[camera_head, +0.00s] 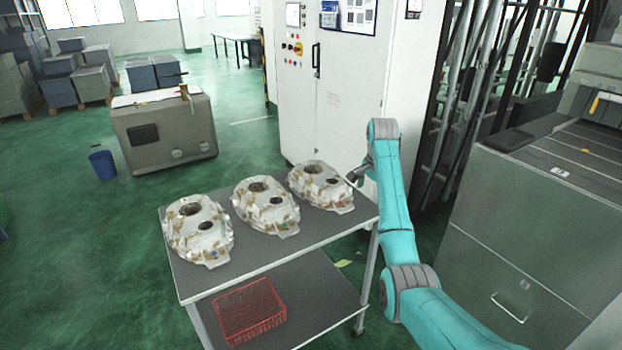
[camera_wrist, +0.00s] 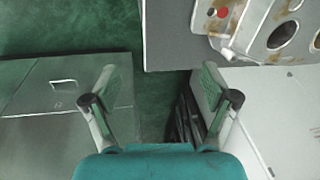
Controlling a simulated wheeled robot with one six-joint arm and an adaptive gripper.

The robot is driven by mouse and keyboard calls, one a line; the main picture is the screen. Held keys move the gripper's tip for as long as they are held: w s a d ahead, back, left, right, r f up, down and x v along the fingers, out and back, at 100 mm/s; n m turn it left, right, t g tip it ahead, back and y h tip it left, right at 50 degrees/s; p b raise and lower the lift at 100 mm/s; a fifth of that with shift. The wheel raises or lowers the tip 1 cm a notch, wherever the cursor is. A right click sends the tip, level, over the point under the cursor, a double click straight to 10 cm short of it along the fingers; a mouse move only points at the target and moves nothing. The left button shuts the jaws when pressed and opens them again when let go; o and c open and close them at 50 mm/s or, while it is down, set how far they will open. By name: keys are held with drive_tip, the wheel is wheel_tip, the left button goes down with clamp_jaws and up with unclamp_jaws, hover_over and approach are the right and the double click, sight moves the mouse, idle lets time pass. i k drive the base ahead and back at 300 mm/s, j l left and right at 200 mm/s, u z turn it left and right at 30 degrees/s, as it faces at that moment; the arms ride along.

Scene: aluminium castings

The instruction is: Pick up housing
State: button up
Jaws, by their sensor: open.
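Three cast aluminium housings stand in a row on the grey top of a two-level cart (camera_head: 265,257): a left one (camera_head: 197,229), a middle one (camera_head: 265,205) and a right one (camera_head: 320,185). Each is pale with brownish patches and round openings. In the wrist view, part of one housing (camera_wrist: 272,30) with a red dot shows at the upper right on the cart top (camera_wrist: 175,40). My gripper (camera_wrist: 160,82) is open and empty, apart from that housing. In the head view my gripper is mostly hidden behind my arm, near the right housing.
A red wire basket (camera_head: 250,311) sits on the cart's lower shelf. A white cabinet (camera_head: 345,80) stands right behind the cart. A grey machine (camera_head: 540,225) stands at the right.

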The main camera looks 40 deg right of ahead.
sight(316, 181)
drive_tip(key=i, duration=0.75)
drive_tip(key=i+l, duration=0.1)
drive_tip(key=l, duration=0.15)
